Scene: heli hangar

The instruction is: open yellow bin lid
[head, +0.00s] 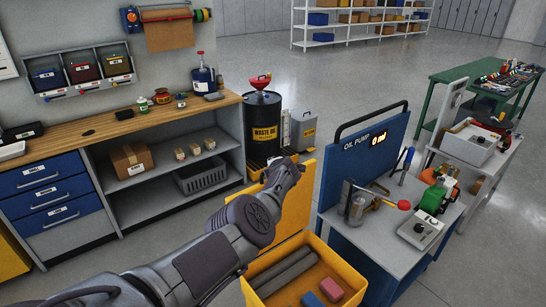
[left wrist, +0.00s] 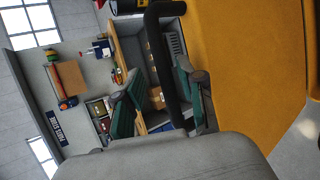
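The yellow bin (head: 352,303) stands low at the front, with its inside exposed. Its yellow lid (head: 297,212) is raised steeply at the bin's back-left side. My left arm reaches across to the lid's upper part; its gripper is hidden in the head view. In the left wrist view the lid (left wrist: 245,70) fills the right side, with a black bar handle (left wrist: 160,60) beside it. My left gripper (left wrist: 160,98) shows two teal-padded fingers spread apart, with the handle's bar between them. I cannot tell whether either finger touches it. My right gripper is in neither view.
Grey rolls (head: 283,274), a red block (head: 331,290) and a blue block lie in the bin. The blue oil pump cart (head: 345,172) stands close on the right. A workbench (head: 100,138) and black waste oil drum (head: 263,125) stand behind. Open floor lies beyond.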

